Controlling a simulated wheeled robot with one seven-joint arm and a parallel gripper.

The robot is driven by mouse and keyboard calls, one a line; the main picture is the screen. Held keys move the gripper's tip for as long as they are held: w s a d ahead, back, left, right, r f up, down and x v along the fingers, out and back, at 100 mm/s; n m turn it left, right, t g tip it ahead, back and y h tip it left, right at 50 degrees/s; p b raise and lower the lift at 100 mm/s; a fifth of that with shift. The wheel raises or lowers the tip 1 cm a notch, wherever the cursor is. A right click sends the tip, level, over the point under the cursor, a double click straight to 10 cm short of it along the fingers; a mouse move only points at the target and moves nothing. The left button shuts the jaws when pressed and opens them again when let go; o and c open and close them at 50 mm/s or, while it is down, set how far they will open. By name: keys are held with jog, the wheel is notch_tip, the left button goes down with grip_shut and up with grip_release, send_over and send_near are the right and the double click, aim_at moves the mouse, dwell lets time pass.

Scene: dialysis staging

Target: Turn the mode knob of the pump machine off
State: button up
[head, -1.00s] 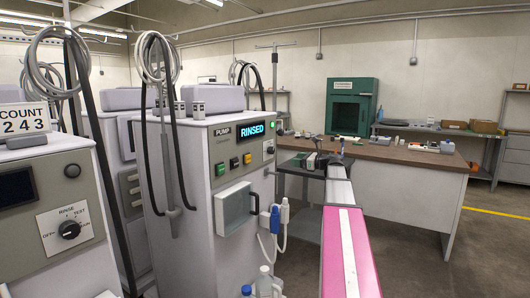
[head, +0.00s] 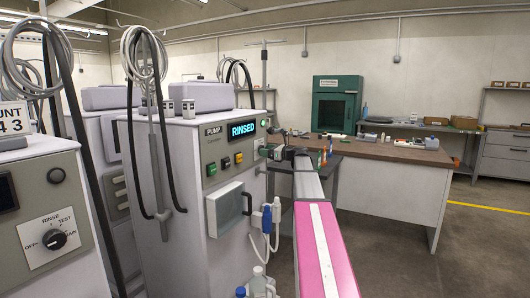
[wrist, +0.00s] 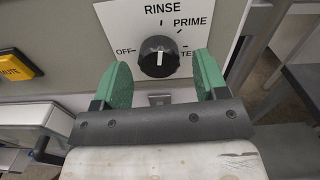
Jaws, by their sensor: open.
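In the head view my gripper (head: 272,152) is by the panel's right edge, hiding the knob.
Another machine (head: 50,190) at left has its own dial (head: 54,240). A yellow button (wrist: 18,66) is left of the knob. A brown-topped desk (head: 385,152) stands behind my arm.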

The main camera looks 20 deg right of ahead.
jog(key=shift+w+a, duration=0.35)
jog(key=c, duration=0.9)
jog(key=shift+c, duration=0.2)
jog(key=shift+n, duration=0.3)
jog(key=shift+r+n, duration=0.15)
jog(key=shift+n, duration=9.55)
